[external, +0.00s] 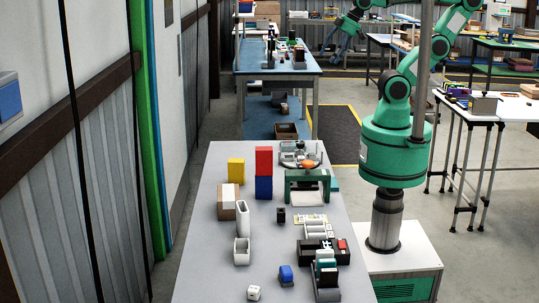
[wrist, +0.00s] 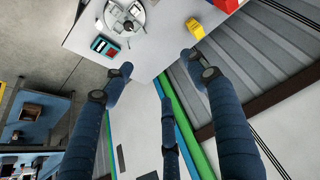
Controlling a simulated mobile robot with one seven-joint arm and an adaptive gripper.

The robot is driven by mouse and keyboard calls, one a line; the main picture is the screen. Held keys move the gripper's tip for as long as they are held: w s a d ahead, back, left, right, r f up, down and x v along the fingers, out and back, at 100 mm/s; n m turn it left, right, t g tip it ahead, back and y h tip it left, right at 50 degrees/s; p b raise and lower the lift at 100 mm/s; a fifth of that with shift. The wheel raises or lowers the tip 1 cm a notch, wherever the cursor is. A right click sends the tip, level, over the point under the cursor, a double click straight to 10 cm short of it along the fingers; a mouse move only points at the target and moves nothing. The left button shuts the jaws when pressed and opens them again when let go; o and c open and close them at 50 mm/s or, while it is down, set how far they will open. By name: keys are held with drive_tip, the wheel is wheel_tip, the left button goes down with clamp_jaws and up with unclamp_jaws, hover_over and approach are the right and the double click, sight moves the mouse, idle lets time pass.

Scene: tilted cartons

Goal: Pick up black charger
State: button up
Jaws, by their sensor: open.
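A small black block (external: 281,215) stands upright near the middle of the grey table in the external view; it may be the black charger, but it is too small to be sure. I cannot make it out in the wrist view. In the external view, my arm is raised at the top, well above and beyond the table, far from the black block.
The grey table (external: 210,270) holds a red box (external: 263,160), a yellow block (external: 236,171), a green stand (external: 306,178), white holders (external: 242,218), a white die (external: 253,293) and black-and-teal items (external: 326,272). A wall stands close on the left. Some tabletop around the black block is free.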

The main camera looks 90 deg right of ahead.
drive_tip(key=w+a+f+n+g, duration=0.1)
drive_tip(key=w+a+f+n, duration=0.2)
drive_tip(key=w+a+n, duration=0.4)
drive_tip(key=w+a+f+n+g+y, duration=0.1)
drive_tip(key=w+a+f+n, duration=0.2)
drive_tip(key=w+a+n, duration=0.4)
drive_tip(key=w+a+f+n+g, duration=0.1)
drive_tip(key=w+a+f+n, duration=0.3)
drive_tip(key=w+a, duration=0.45)
drive_tip(key=n+g+h, duration=0.1)
drive_tip(key=n+g, duration=0.2)
drive_tip(key=n, duration=1.5)
hover_over(281, 217)
drive_tip(key=d, duration=0.2)
wheel_tip(281, 217, down, 27)
drive_tip(key=shift+d+r+p, duration=0.1)
drive_tip(key=shift+d+p, duration=0.1)
drive_tip(key=shift+p, duration=0.15)
drive_tip(key=shift+f+b, duration=0.55)
drive_tip(key=shift+f, duration=3.7)
